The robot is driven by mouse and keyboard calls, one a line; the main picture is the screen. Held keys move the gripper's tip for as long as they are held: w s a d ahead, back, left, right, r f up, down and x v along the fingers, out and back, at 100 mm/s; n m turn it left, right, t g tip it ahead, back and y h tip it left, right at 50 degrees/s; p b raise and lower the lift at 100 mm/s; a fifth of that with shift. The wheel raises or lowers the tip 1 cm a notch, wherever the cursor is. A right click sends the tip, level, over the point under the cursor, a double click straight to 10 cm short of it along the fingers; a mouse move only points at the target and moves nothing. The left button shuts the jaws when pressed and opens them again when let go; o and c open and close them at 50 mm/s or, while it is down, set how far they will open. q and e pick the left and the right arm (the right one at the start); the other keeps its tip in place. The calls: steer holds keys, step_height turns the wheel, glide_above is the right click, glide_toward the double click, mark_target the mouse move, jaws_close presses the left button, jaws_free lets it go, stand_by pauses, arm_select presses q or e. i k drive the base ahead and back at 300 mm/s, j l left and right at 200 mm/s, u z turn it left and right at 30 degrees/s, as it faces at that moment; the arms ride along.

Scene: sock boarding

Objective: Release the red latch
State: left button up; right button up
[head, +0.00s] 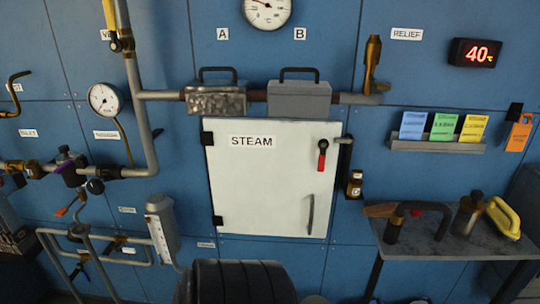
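The red latch (322,157) is a small red lever at the upper right of the white STEAM cabinet door (262,190). It hangs roughly vertical, with a dark pivot at its top. The door is closed against the blue wall. A grey curved door handle (310,214) sits below the latch, and two black hinges are on the left edge. Neither of my grippers shows in the head view, and nothing touches the latch.
Pipes with two handled grey boxes, A (215,99) and B (299,98), run above the door. A small brass-coloured lock-like piece (354,184) hangs right of it. A side table (440,248) with tools stands lower right. A black ribbed object (236,283) is below.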

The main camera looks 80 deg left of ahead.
mark_target(323, 143)
steer(key=u, duration=2.05)
